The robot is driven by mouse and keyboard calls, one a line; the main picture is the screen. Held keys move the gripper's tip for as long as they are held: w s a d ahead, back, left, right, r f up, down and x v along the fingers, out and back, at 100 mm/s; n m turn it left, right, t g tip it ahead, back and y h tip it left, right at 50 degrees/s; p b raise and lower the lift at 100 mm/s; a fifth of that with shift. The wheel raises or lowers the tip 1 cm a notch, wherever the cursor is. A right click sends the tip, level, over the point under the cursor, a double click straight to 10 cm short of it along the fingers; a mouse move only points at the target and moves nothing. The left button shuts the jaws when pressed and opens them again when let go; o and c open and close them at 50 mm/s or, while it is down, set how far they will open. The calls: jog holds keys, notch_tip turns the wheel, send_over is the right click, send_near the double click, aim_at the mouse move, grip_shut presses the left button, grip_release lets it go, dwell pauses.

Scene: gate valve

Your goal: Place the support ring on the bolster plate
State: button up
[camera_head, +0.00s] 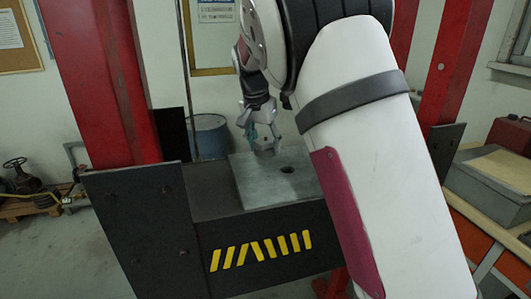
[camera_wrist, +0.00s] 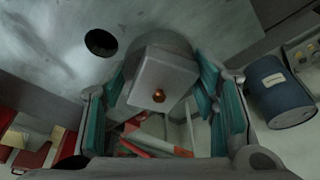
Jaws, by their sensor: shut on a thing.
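The bolster plate (camera_head: 240,180) is a flat grey slab with a dark round hole, on the dark press bed. It also fills the upper left of the wrist view (camera_wrist: 50,50), hole included. My gripper (camera_head: 262,137) is over the far part of the plate, behind and left of the hole. A rounded grey part shows behind that face. No ring opening is visible, and I cannot tell whether it touches the plate.
Red press columns (camera_head: 105,80) stand on both sides. A blue drum (camera_head: 208,135) is behind the bed and also shows in the wrist view (camera_wrist: 280,92). My arm hides the plate's right part. A valve (camera_head: 20,175) sits on a pallet at left; a grey box (camera_head: 490,180) is at right.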

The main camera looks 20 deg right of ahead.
aim_at(265, 164)
jog(key=shift+s+p+x, duration=0.15)
jog(key=shift+p+x, duration=0.2)
jog(key=shift+x, duration=0.35)
jog(key=shift+s+p+x, duration=0.1)
jog(key=shift+p+x, duration=0.2)
jog(key=shift+x, duration=0.4)
jog(key=shift+a+f, duration=0.15)
jog(key=shift+f, duration=0.25)
jog(key=shift+f, duration=0.1)
jog(key=o, duration=1.8)
jog(key=shift+c, duration=0.2)
